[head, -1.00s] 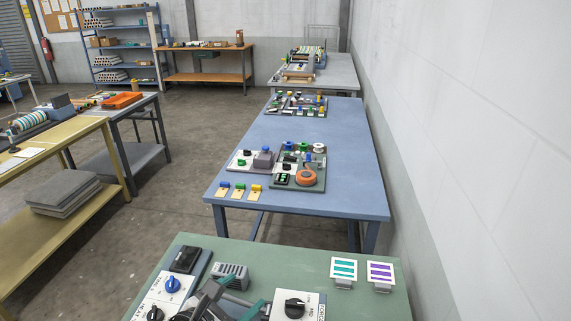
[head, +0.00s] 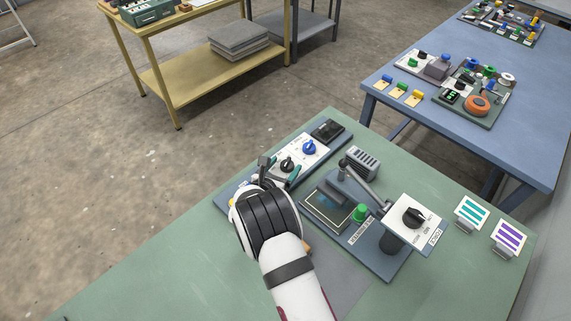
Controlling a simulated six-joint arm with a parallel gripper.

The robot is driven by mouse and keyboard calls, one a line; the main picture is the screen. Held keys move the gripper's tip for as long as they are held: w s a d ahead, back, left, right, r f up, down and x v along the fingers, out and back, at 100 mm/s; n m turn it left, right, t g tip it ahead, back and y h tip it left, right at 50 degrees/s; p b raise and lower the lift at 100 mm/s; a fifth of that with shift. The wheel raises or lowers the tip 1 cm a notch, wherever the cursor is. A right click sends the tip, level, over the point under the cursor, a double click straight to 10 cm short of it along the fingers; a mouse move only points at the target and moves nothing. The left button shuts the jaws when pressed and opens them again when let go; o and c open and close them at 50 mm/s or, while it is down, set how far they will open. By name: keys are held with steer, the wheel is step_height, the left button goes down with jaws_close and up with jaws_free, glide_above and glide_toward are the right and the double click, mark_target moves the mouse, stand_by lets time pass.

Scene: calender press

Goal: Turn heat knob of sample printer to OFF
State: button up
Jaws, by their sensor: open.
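A control panel (head: 298,153) lies along the left edge of the green table. It carries a black knob (head: 288,164), a blue knob (head: 309,147) and a dark box at its far end. Beside it is a small press with a dark plate, a lever, a green knob (head: 360,212) and a raised white plate with a black knob (head: 414,216). The labels are too small to tell which knob is heat or where it points. My gripper (head: 279,168) is open, its tips close to the panel's black knob. I cannot tell whether they touch it. My wrist hides the panel's near end.
A grey vented box (head: 362,162) stands behind the press. Two striped sample cards (head: 472,212) (head: 509,238) stand at the right. The green table (head: 180,275) is bare at the front left. A blue table (head: 520,125) with other devices stands behind.

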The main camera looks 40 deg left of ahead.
steer(key=shift+w+a+f, duration=0.15)
steer(key=shift+w, duration=0.3)
jaws_close()
steer(key=shift+w+d+n+g+y, duration=0.2)
steer(key=shift+n+g+y, duration=0.1)
steer(key=shift+n+y, duration=0.4)
steer(key=shift+s+n+g+y, duration=0.1)
steer(key=shift+n+g+y, duration=0.5)
steer(key=shift+n+y, duration=0.3)
jaws_free()
